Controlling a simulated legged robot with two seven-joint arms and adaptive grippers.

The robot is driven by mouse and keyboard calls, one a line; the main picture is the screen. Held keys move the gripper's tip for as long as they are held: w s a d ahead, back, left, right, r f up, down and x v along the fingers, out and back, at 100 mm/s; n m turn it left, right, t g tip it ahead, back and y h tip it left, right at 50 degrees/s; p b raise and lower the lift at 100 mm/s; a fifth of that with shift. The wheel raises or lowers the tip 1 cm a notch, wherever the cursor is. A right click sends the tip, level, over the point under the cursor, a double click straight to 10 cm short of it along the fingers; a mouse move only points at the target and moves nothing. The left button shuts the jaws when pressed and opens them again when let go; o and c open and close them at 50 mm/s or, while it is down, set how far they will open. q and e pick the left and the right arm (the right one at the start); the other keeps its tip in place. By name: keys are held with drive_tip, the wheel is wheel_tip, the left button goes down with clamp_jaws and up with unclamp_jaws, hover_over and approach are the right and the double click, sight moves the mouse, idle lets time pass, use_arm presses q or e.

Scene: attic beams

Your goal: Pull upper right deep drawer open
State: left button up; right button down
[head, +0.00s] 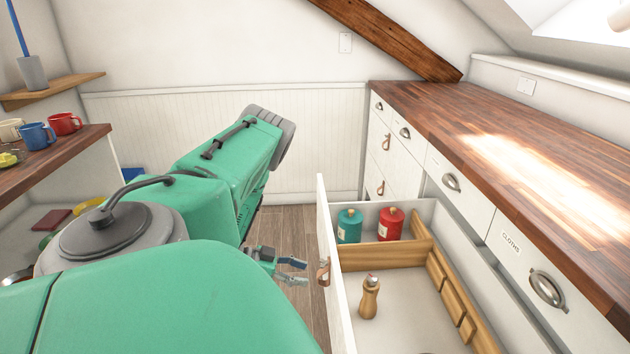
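A deep white drawer (322,235) in the right-hand counter stands pulled far out. Its front panel faces left and carries a brown leather pull (323,271). From this view I take it as the upper right deep drawer. Inside are a teal canister (349,227), a red canister (391,224), a wooden pepper mill (369,298) and wooden dividers (385,256). My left gripper (296,272) is just left of the leather pull, with a small gap to it. Its fingers are apart and empty. My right gripper is out of view.
Closed drawers with leather pulls (386,142) and cup handles (451,182) line the wooden-topped counter (480,140). A shelf unit with mugs (38,135) stands left. Wooden floor (290,225) shows between. The open drawer blocks the lower right.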

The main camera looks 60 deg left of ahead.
use_arm(q)
drive_tip(key=v, duration=0.6)
drive_tip(key=shift+s+a, duration=0.3)
drive_tip(key=shift+s, duration=0.1)
